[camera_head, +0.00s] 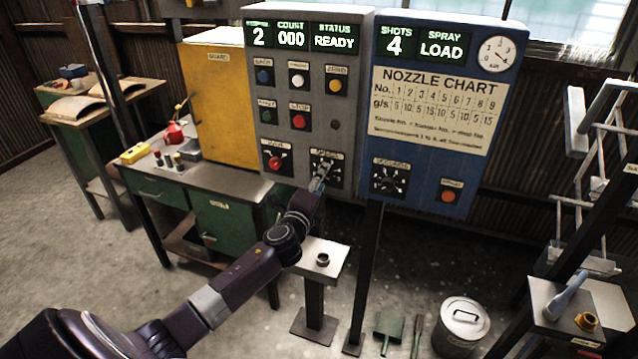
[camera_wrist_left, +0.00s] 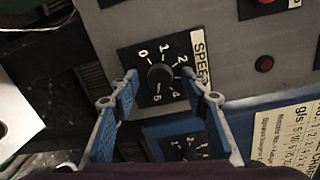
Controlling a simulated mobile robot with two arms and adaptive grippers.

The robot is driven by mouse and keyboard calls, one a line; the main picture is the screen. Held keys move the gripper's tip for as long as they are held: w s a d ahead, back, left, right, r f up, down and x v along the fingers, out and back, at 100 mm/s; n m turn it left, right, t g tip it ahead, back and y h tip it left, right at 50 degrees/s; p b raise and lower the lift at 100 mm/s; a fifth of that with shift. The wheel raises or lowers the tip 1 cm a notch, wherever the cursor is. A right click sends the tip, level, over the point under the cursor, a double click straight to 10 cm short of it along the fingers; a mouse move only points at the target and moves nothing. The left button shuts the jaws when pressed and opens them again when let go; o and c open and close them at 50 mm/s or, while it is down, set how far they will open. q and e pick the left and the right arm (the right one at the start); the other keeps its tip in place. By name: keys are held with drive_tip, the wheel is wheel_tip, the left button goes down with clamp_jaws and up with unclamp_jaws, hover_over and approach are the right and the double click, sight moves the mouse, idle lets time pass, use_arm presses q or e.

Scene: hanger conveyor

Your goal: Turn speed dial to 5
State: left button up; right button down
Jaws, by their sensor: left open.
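The speed dial is a black plate with a round knob on the grey control panel (camera_head: 312,100). In the head view the dial (camera_head: 328,163) is partly hidden by my left gripper (camera_head: 320,182). In the left wrist view the dial (camera_wrist_left: 160,76) shows white numbers from 0 to 5 around the knob, with a "SPEED" label beside it. My left gripper (camera_wrist_left: 160,88) is open, with one blue-padded finger on each side of the knob. I cannot tell whether the fingers touch it, or clearly where its pointer stands. My right gripper is not in view.
A red knob (camera_head: 275,161) sits left of the dial, with several push buttons above. The blue panel (camera_head: 440,170) on the right carries another black dial (camera_head: 389,179) and an orange button (camera_head: 448,196). A small stand (camera_head: 325,255) is below. The panel's display reads 2, 000, READY.

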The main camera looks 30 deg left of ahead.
use_arm(q)
drive_tip(key=v, duration=1.2)
